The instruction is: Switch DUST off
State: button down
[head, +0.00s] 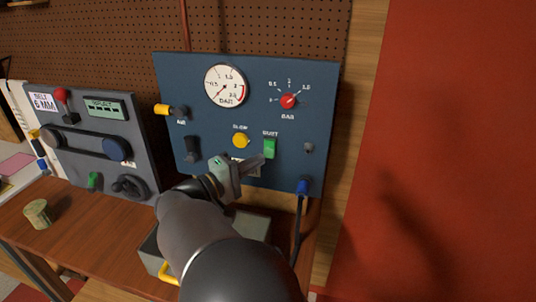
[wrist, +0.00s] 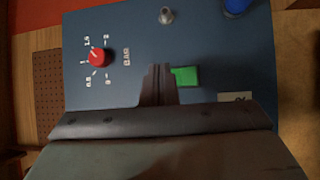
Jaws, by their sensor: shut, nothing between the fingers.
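The DUST switch is a green rocker (head: 270,147) under its label on the blue upright panel (head: 215,125). It also shows in the wrist view as a green block (wrist: 186,76), partly covered at its left end by my fingers. My gripper (head: 260,161) is shut and empty, its tip just below and left of the green switch in the head view. In the wrist view the closed fingers (wrist: 158,70) lie right beside the green block. I cannot tell whether they touch it.
Nearby on the panel are a yellow SLOW button (head: 240,141), a red BAR knob (head: 289,101), a gauge (head: 226,86), a small grey knob (head: 309,147) and a blue fitting with a hose (head: 303,187). A grey belt panel (head: 140,172) stands left. A grey bin (head: 150,250) sits below.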

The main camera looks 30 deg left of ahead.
aim_at(273, 152)
jog(key=shift+w+a+f+b, duration=0.15)
jog(key=shift+w+a+f, duration=0.2)
jog(key=shift+w, duration=0.45)
jog(key=shift+w+a+f+b, duration=0.1)
jog(key=shift+w+a+f, duration=0.1)
jog(key=shift+w+f, duration=0.45)
jog(key=shift+w+a+f+b, duration=0.15)
jog(key=shift+w+a+f, duration=0.1)
jog(key=shift+w, duration=0.75)
jog(key=shift+w+f, duration=0.1)
jog(key=shift+w, duration=0.05)
jog(key=shift+w+a+b, duration=0.1)
jog(key=shift+w+b, duration=0.1)
jog(key=shift+b, duration=0.3)
jog(key=shift+w+a+f, duration=0.15)
jog(key=shift+w+f, duration=0.05)
jog(key=shift+w, duration=0.2)
dwell(0.5)
jog(key=shift+s, duration=0.1)
jog(key=shift+s+d+r+b, duration=0.25)
jog(key=shift+s+r+b, duration=0.1)
jog(key=shift+s+b, duration=0.3)
jog(key=shift+s, duration=0.1)
